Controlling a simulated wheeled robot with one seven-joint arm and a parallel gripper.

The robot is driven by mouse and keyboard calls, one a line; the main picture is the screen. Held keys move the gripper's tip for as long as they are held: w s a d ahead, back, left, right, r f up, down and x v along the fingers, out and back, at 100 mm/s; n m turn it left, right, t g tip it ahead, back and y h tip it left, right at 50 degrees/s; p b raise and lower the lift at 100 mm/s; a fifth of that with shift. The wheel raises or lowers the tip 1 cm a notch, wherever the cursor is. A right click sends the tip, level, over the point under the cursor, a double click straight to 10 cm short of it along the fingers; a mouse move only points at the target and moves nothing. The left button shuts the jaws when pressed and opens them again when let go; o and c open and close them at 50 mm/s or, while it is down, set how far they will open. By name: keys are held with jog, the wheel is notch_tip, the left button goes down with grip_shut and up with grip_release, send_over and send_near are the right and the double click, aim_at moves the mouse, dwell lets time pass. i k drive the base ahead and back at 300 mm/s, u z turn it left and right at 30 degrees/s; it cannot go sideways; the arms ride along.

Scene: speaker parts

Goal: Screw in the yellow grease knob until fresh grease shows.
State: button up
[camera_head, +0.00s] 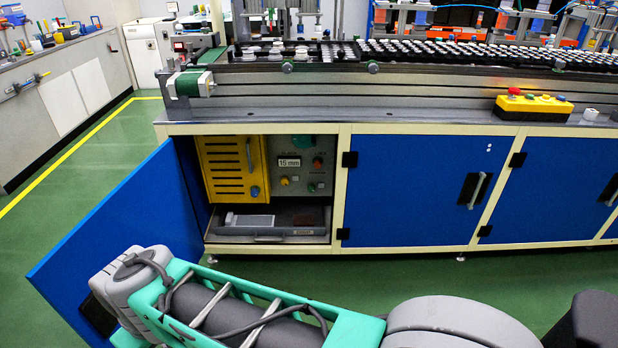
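I cannot make out a yellow grease knob or any grease for certain. A blue cabinet door (125,235) stands open at the left of the machine. Inside the open bay is a yellow slotted box (225,165) with a small blue knob (254,191) low on its right. Beside it is a grey panel (292,150) with a "15 mm" label, an orange-red knob (317,162) and smaller knobs. My arm crosses the foreground in front of the bay, its grey far end overlapping the open door. My gripper does not show.
A grey drawer (270,232) with flat blocks sits at the bay's bottom. Closed blue doors (410,190) lie to the right. A conveyor with small parts runs above, with a yellow button box (534,106). Green floor (100,150) is clear at left.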

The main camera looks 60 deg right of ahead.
aim_at(285, 180)
jog(key=z, duration=0.85)
jog(key=i, duration=0.8)
jog(key=z, duration=1.15)
jog(key=i, duration=0.6)
